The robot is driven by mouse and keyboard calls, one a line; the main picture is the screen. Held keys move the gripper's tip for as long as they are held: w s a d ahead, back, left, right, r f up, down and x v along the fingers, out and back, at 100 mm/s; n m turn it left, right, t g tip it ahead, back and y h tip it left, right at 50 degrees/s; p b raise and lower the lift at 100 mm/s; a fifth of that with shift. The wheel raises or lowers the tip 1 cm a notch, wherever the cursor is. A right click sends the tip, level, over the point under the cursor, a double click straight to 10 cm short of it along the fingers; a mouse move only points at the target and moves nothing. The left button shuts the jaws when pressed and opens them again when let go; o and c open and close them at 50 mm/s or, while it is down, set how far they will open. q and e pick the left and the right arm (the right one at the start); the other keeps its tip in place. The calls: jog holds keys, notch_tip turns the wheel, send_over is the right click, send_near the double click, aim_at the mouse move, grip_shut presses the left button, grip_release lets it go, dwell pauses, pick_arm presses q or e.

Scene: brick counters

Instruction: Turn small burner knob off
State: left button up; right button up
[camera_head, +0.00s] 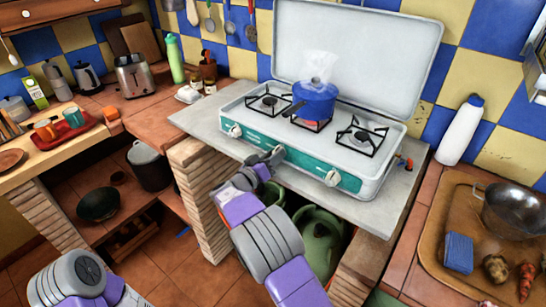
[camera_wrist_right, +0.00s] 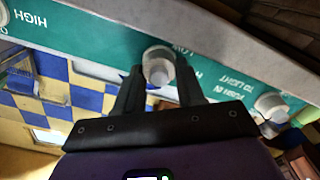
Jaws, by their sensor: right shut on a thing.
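A white camping stove (camera_head: 365,178) with a green front panel stands on a grey slab, its lid raised. Its front has a left knob (camera_head: 235,130), a middle knob (camera_head: 278,151) and a right knob (camera_head: 332,178). My right gripper (camera_head: 270,157) is at the middle knob. In the right wrist view, the fingers of my right gripper (camera_wrist_right: 160,84) are shut on either side of this pale round knob (camera_wrist_right: 158,62). A blue pot (camera_head: 316,98) sits on the middle burner, with steam above it and a reddish patch beneath. My left arm shows at lower left; its gripper is out of frame.
A green gas bottle (camera_head: 320,243) stands under the slab (camera_head: 210,124). A white bottle (camera_head: 460,132) stands right of the stove, near a wooden tray (camera_head: 436,222) with a metal colander (camera_head: 512,208). The pot's handle points left over the stove. Open floor lies at lower left.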

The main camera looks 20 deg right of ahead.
jog(key=shift+m, duration=0.6)
jog(key=o, duration=1)
jog(key=shift+o, duration=0.2)
jog(key=p+v, duration=0.1)
jog(key=v, duration=0.6)
jog(key=shift+s+a, duration=0.2)
jog(key=shift+a, duration=0.05)
